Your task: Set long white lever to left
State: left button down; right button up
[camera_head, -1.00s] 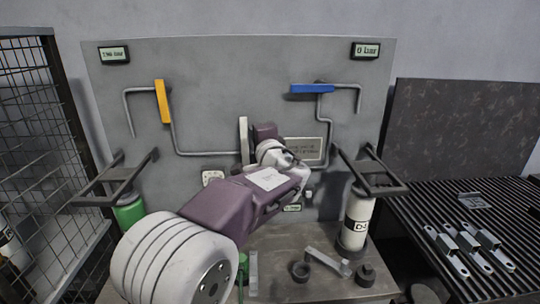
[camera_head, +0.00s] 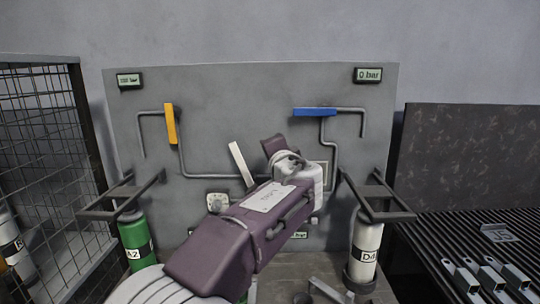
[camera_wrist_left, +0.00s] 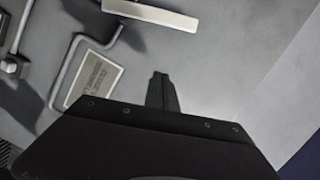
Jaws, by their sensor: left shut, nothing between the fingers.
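The long white lever (camera_head: 241,165) stands on the grey panel (camera_head: 230,95), its upper end tilted to the left. My left arm reaches in front of the panel, with the gripper just right of the lever in the head view; the wrist hides the lever's lower part and the fingertips. In the left wrist view the white lever (camera_wrist_left: 150,15) crosses the top. My left gripper (camera_wrist_left: 161,80) is shut and empty there, with a visible gap in the picture between its tip and the lever. My right gripper is out of view.
A yellow-orange handle (camera_head: 171,125) and a blue handle (camera_head: 314,112) sit on pipes on the panel. A green cylinder (camera_head: 134,232) and a white cylinder (camera_head: 366,240) stand at the sides. A round dial (camera_head: 217,200) is left of the wrist. A wire cage (camera_head: 45,150) is at far left.

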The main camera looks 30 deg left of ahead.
pick_arm(q)
jog(key=s+d, duration=0.2)
jog(key=s, duration=0.3)
jog(key=shift+s+d+r+b, duration=0.15)
jog(key=shift+s+d+b, duration=0.15)
jog(key=shift+s+d, duration=0.1)
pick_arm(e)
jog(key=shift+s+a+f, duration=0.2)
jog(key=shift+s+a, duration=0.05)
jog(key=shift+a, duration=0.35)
